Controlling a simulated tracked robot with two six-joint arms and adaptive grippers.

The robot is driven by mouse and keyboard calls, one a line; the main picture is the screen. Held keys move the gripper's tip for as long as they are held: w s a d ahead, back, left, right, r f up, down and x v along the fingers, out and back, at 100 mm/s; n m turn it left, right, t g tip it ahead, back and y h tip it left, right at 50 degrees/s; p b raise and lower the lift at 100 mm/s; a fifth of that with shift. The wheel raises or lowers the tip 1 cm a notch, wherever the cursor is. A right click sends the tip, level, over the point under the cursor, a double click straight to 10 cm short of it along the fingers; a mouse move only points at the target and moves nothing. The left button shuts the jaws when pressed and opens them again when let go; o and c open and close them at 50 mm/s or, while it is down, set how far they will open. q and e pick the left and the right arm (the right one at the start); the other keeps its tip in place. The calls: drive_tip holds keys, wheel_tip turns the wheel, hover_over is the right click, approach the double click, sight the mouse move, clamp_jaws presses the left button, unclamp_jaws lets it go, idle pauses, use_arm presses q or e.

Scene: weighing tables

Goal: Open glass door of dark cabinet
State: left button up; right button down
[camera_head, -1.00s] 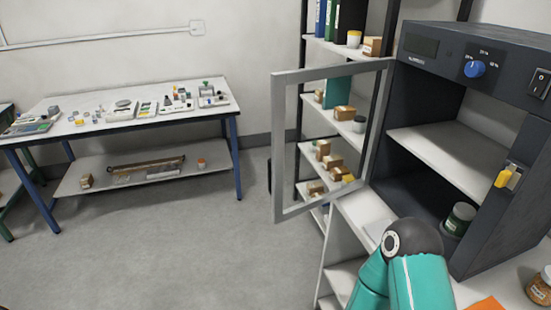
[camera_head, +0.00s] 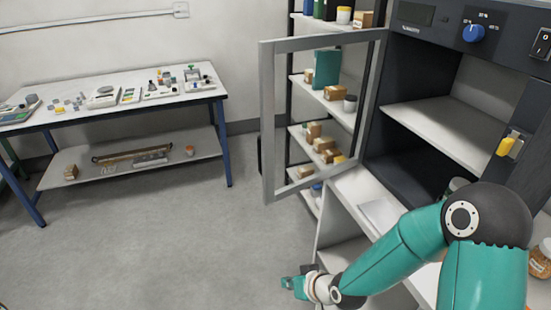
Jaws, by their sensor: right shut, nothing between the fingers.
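The dark cabinet (camera_head: 436,40) stands at the right, with a blue knob (camera_head: 474,33) on its top panel and a yellow latch handle (camera_head: 506,146) at its right side. Its glass door, in a grey frame (camera_head: 268,120), stands swung wide open to the left, and shelves show through the glass. The cabinet's inside is exposed, with one pale shelf (camera_head: 440,132). My right gripper (camera_head: 288,283) is shut and empty, low in the middle, below the door and apart from it. My right forearm hides part of the cabinet's lower front. My left gripper is out of view.
A jar (camera_head: 457,185) in the cabinet is mostly hidden by my arm. A pale counter (camera_head: 350,187) lies under the cabinet. Another jar (camera_head: 540,262) is at the right edge. A table (camera_head: 130,80) with lab items stands at the back left. The floor between is clear.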

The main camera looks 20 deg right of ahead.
drive_tip(key=w+d+r+n+t+b, duration=0.1)
drive_tip(key=w+d+r+t, duration=0.15)
drive_tip(key=r, duration=0.35)
drive_tip(key=w+d+r+t+b, duration=0.1)
drive_tip(key=w+r+t+b, duration=0.15)
drive_tip(key=r, duration=0.45)
drive_tip(key=n+t+y+b, duration=0.1)
drive_tip(key=n+t, duration=0.2)
drive_tip(key=t, duration=0.2)
approach(270, 142)
drive_tip(key=p+x, duration=0.3)
drive_tip(key=x, duration=0.3)
drive_tip(key=shift+r, duration=0.1)
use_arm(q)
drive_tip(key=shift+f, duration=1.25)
use_arm(e)
drive_tip(key=shift+w+a, duration=0.1)
drive_tip(key=shift+w, duration=0.55)
